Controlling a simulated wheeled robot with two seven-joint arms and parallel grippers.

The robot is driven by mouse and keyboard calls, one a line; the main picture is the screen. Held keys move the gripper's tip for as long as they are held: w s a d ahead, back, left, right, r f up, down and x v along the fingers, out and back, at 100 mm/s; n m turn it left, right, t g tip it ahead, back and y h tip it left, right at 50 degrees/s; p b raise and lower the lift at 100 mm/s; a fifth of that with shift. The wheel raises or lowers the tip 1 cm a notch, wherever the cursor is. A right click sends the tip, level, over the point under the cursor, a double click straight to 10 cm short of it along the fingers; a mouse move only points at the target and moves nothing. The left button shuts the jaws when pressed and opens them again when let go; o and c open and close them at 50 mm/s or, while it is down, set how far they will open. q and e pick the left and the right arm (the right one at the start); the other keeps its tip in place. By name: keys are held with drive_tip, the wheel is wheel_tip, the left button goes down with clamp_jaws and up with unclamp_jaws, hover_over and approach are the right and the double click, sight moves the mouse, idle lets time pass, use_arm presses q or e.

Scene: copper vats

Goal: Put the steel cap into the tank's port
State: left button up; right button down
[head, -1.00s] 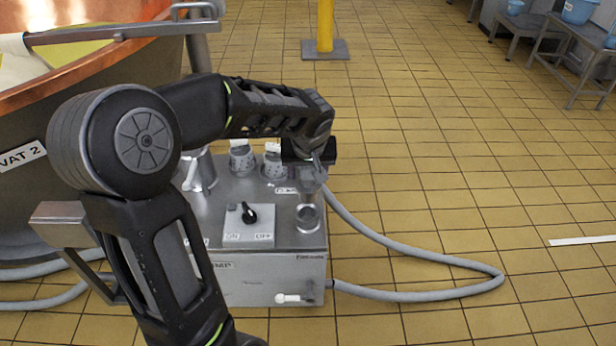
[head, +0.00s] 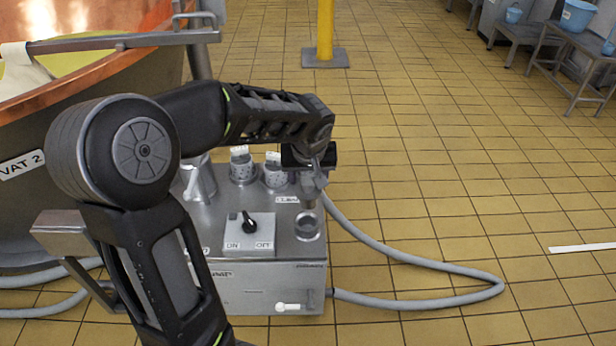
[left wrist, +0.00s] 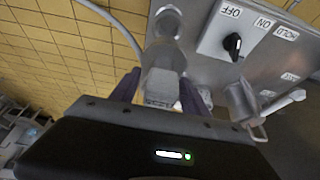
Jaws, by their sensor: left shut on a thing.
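My left gripper (head: 312,180) is shut on the steel cap (head: 310,193), a small grey metal piece. In the left wrist view the cap (left wrist: 160,82) sits between the two dark fingers. The tank (head: 250,290) is a low steel box with fittings on top. Its port (head: 308,227) is a round steel ring near the right front corner. The port also shows in the left wrist view (left wrist: 167,20), past the cap. In the head view the cap appears above and just behind the port's opening; the exact gap cannot be told. My right gripper is not in view.
A switch plate (head: 249,235) with a black knob lies left of the port. Two dial-like fittings (head: 243,168) stand behind it. A grey hose (head: 440,294) loops over the tiled floor at right. The copper vat (head: 100,85) stands at left. Floor at right is mostly clear.

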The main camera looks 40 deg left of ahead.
use_arm(q)
drive_tip(key=shift+r+p, duration=1.4)
drive_tip(key=shift+r, duration=1.15)
drive_tip(key=shift+w+d, duration=0.1)
drive_tip(key=w+d+r+m+h, duration=0.1)
drive_tip(key=w+d+m, duration=0.1)
drive_tip(key=d, duration=0.6)
drive_tip(key=w+d+r+m+t+h, duration=0.1)
drive_tip(key=w+d+r+m, duration=0.1)
drive_tip(key=d+m, duration=0.3)
drive_tip(key=w+d, duration=0.1)
drive_tip(key=d, duration=0.3)
drive_tip(key=shift+d+m+h, duration=0.3)
drive_tip(key=shift+h, duration=0.1)
drive_tip(key=shift+w+r, duration=0.1)
